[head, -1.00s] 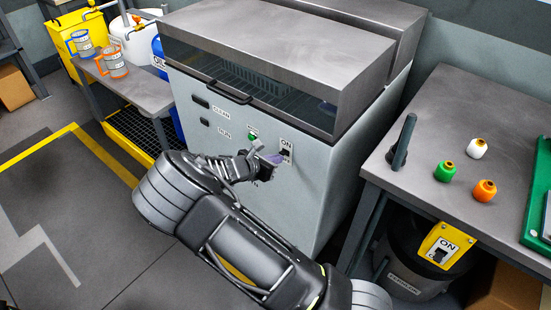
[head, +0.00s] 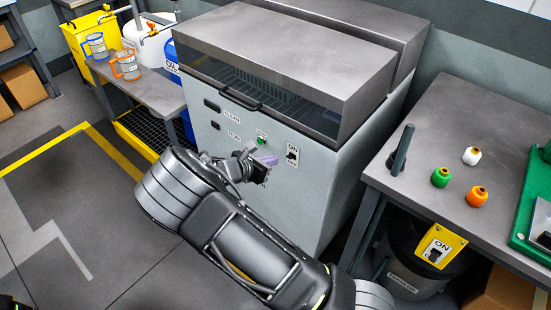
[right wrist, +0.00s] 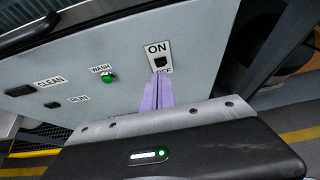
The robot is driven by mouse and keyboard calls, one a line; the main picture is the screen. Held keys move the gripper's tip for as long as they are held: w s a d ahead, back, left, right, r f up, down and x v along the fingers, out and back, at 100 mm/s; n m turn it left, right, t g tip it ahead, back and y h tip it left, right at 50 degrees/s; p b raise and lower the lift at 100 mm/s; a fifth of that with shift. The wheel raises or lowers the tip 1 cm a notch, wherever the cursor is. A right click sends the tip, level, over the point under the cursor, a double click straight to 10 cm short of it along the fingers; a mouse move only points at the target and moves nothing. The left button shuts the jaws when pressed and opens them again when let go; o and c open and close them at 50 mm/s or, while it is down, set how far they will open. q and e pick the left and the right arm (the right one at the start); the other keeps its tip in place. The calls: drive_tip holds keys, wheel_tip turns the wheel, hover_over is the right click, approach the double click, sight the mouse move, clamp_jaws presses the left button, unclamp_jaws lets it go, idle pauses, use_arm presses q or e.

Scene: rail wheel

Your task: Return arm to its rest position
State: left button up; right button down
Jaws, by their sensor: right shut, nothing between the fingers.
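My right gripper (head: 267,160) is shut and empty in front of the grey washing machine (head: 310,190). Its purple fingers (right wrist: 159,92) point at the machine's front panel, just below the ON/OFF switch (right wrist: 160,60). In the head view the switch (head: 292,155) is uncovered, to the right of the fingertips, with a gap between them. The green WASH button (right wrist: 109,77) sits left of the switch; it also shows in the head view (head: 261,141). My left gripper is not in view.
A side table (head: 440,110) at right holds white, green and orange capped bottles and a dark upright post (head: 401,150). A bench (head: 150,90) with two mugs is at back left. The floor at left is clear.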

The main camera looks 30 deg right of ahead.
drive_tip(key=shift+v, duration=0.95)
drive_tip(key=s+a+f+m+g+y, duration=0.2)
drive_tip(key=s+a+f+m+y, duration=0.25)
drive_tip(key=s+f, duration=0.5)
drive_tip(key=s+a+f+m+g+y, duration=0.3)
drive_tip(key=s+a+f+y, duration=0.15)
drive_tip(key=s+f, duration=0.5)
drive_tip(key=s+a+m+t+y, duration=0.1)
drive_tip(key=s+a+m+y, duration=0.2)
drive_tip(key=a, duration=0.7)
drive_tip(key=s+a+m+t+y, duration=0.1)
drive_tip(key=s+a+m+y, duration=0.2)
drive_tip(key=s+a+m, duration=0.4)
drive_tip(key=a+m, duration=0.4)
drive_tip(key=m, duration=0.1)
drive_tip(key=shift+y, duration=0.4)
